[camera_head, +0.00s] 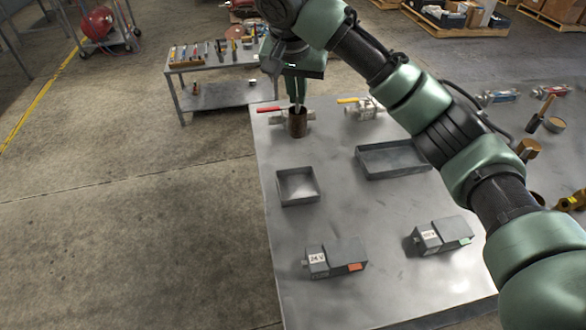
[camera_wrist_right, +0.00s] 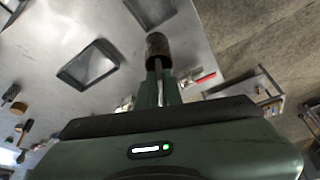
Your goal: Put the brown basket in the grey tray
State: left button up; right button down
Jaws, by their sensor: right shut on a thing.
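The brown basket (camera_head: 297,123) is a small dark brown cylinder near the far left corner of the metal table. My right gripper (camera_head: 297,104) points down from above and is shut on its rim. The basket looks upright; I cannot tell whether it touches the table. In the right wrist view the basket (camera_wrist_right: 157,46) shows beyond the fingertips (camera_wrist_right: 160,68). Two empty grey trays lie on the table: a small square tray (camera_head: 298,202) nearer me than the basket, and a wider tray (camera_head: 395,174) to the right, partly behind my right arm. My left gripper is out of view.
Two valves, one with a red handle (camera_head: 268,109) and one with a yellow handle (camera_head: 348,100), flank the basket. Two grey power boxes (camera_head: 335,258) (camera_head: 441,235) sit nearer me. A hammer (camera_head: 541,112) and other items lie right of my arm. The table between trays and boxes is clear.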

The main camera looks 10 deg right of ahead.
aim_at(299, 128)
jog(key=f, duration=0.3)
jog(key=s+f+p, duration=0.1)
jog(key=f, duration=0.3)
jog(key=shift+s+f, duration=0.2)
jog(key=shift+f, duration=0.05)
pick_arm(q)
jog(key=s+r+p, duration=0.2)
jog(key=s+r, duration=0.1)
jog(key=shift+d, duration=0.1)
pick_arm(e)
notch_tip(299, 128, down, 12)
jog(key=shift+w+r, duration=0.15)
jog(key=shift+w, duration=0.05)
jog(key=c, duration=1.6)
grip_release()
